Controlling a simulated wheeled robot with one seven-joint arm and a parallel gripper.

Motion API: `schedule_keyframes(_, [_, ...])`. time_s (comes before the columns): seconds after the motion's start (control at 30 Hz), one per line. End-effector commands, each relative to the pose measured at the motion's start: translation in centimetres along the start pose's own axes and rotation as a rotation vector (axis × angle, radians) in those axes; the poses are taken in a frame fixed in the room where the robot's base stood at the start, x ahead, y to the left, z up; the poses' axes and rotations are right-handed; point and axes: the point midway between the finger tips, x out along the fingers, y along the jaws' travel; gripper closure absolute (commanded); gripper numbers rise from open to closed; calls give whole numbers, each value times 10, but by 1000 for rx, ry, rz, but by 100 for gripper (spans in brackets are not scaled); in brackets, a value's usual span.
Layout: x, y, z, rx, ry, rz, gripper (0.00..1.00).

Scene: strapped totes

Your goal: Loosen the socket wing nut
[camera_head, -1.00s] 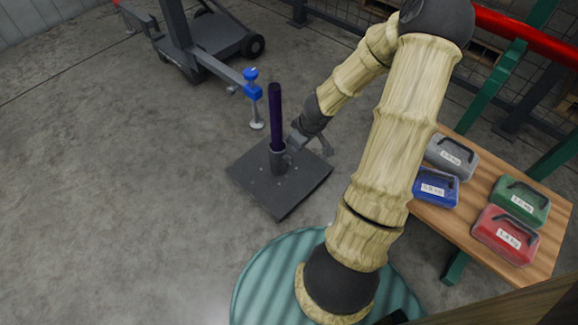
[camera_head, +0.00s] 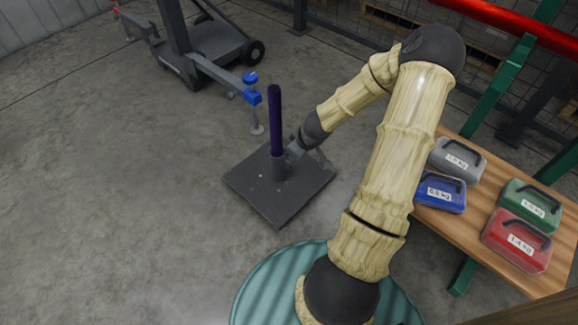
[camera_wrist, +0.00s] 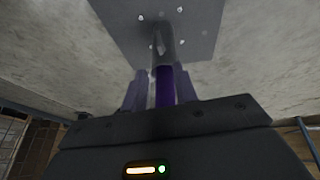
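A dark purple post (camera_head: 275,118) stands upright in a grey socket (camera_head: 279,168) on a dark square base plate (camera_head: 262,190). In the wrist view the plate (camera_wrist: 150,22) is at the top, with the socket (camera_wrist: 162,50) and purple post (camera_wrist: 165,88) running down from it. A small pale shape on the socket may be the wing nut; I cannot make it out clearly. My gripper (camera_head: 293,156) is beside the socket on its right, partly hidden by my arm. In the wrist view its fingers (camera_wrist: 158,90) stand apart, with the post between them in the picture. I see no grip.
A wooden bench (camera_head: 462,235) at the right carries grey, blue, green and red weight cases. A wheeled stand (camera_head: 215,50) is at the back, its blue-clamped arm (camera_head: 251,90) reaching close to the post. Bare concrete floor (camera_head: 120,200) lies open on the left.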

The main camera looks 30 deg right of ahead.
Motion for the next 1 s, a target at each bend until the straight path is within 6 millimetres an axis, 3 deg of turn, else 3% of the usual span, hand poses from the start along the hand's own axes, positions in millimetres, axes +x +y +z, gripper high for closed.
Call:
schedule_keyframes(0.1, [26,-1,1,-3,0,-1,71])
schedule_keyframes(0.6, [109,-2,0,-5,0,-1,71])
schedule_keyframes(1.0, [118,-1,-1,-3,0,0,71])
